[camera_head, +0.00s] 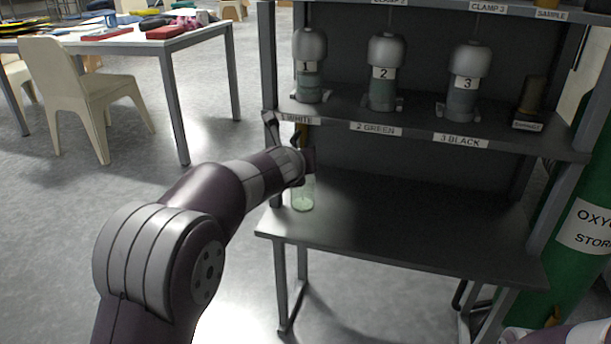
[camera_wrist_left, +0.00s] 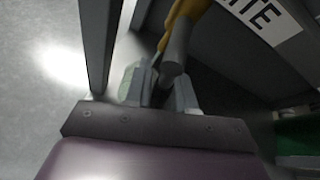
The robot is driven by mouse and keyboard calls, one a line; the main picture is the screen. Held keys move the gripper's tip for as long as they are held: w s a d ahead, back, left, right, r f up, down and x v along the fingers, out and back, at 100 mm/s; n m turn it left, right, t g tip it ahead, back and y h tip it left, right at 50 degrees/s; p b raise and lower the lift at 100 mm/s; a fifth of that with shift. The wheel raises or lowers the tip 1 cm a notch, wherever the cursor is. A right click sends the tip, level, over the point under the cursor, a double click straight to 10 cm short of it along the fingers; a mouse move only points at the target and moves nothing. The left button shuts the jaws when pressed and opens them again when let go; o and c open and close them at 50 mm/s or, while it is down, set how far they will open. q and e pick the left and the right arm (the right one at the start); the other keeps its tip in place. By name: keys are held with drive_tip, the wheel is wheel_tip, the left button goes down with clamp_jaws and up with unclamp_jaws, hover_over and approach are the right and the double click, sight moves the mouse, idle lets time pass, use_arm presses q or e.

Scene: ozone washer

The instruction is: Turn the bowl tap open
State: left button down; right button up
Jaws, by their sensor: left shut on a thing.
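A yellow tap (camera_head: 302,131) hangs under the upper shelf beside the "1 WHITE" label, below the container marked 1 (camera_head: 309,68). In the left wrist view, the yellow tap (camera_wrist_left: 190,9) has a grey cylindrical part (camera_wrist_left: 175,52) reaching down to my fingers. My left gripper (camera_wrist_left: 160,90) is shut on this tap; in the head view the wrist hides most of the contact. A clear greenish glass (camera_head: 302,194) stands upright on the lower shelf, just below my left gripper, its top partly hidden. My right gripper is out of view.
Containers marked 2 (camera_head: 383,75) and 3 (camera_head: 463,82) stand on the upper shelf (camera_head: 420,118). The lower shelf (camera_head: 420,220) is clear right of the glass. A shelf post (camera_head: 270,80) is close left of my gripper. A green oxygen cylinder (camera_head: 570,245) stands at right.

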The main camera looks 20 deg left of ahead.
use_arm(q)
drive_tip(key=shift+a+f+m+y+b, duration=0.15)
drive_tip(key=shift+a+m+y+b, duration=0.3)
drive_tip(key=shift+b, duration=0.3)
drive_tip(key=c, duration=1.3)
unclamp_jaws()
